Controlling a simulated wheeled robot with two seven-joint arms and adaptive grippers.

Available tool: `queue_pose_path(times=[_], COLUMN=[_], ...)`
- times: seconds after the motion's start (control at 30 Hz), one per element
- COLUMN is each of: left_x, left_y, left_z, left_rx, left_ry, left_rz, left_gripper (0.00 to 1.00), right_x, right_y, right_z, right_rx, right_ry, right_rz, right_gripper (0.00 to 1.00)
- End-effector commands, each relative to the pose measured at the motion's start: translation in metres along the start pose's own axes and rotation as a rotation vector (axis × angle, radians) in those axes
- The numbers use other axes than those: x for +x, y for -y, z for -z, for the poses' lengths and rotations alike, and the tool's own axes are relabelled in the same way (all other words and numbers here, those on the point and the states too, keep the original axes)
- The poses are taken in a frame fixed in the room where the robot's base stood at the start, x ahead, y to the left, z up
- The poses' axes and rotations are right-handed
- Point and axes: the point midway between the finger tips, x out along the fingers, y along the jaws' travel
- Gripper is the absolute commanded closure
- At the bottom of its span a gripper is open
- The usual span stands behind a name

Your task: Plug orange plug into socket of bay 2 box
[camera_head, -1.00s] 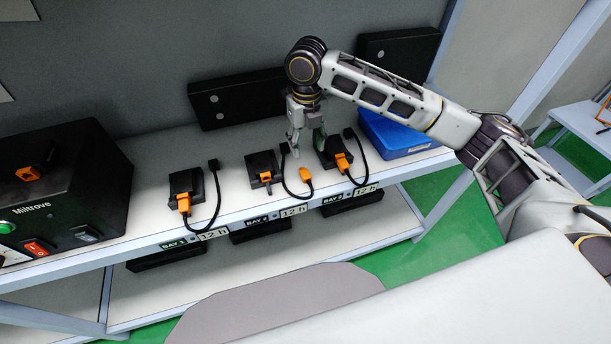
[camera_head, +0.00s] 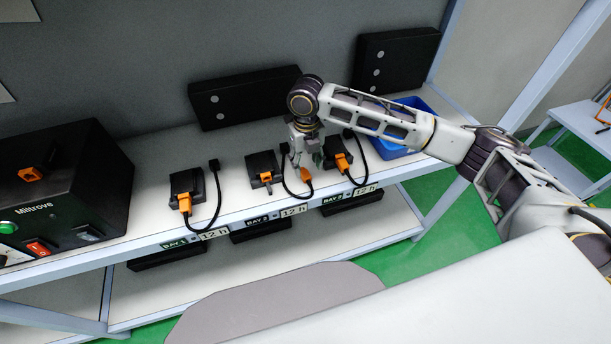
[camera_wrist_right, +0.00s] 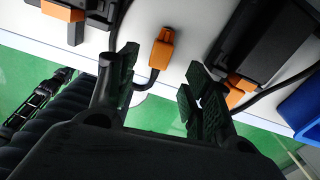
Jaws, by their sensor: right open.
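The loose orange plug (camera_head: 306,175) lies on the shelf on the end of a black cable, right of the bay 2 box (camera_head: 262,165). The bay 2 box is small and black, with an orange socket (camera_head: 266,177) at its front. In the right wrist view the plug (camera_wrist_right: 162,50) shows between and beyond the fingers, and the bay 2 box's orange part (camera_wrist_right: 62,11) is at upper left. My right gripper (camera_head: 307,162) is open and empty, just behind and above the plug, with one finger on each side. My left gripper is not in view.
Similar boxes at bay 1 (camera_head: 186,184) and bay 3 (camera_head: 337,150) have orange plugs with cables at their fronts. A blue bin (camera_head: 392,150) stands right of bay 3. A large black Miltrove unit (camera_head: 75,190) fills the left of the shelf.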

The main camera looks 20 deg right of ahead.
Motion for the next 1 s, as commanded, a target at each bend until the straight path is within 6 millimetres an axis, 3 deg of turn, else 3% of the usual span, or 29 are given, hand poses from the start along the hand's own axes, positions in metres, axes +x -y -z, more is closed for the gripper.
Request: queue_pose_path(times=[0.23, 0.63, 1.0], left_x=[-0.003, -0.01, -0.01], left_y=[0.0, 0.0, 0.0], left_z=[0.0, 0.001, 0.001], left_rx=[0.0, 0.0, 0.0], left_ry=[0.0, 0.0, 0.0], left_rz=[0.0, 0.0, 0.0], left_gripper=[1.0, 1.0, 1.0], right_x=[0.008, 0.047, 0.052], right_y=[0.0, -0.001, -0.001], right_z=[-0.001, -0.003, -0.003], right_rx=[0.0, 0.0, -0.001], right_ry=[-0.002, -0.001, 0.0], right_rz=[0.001, -0.001, 0.0], right_gripper=[0.5, 0.5, 0.5])
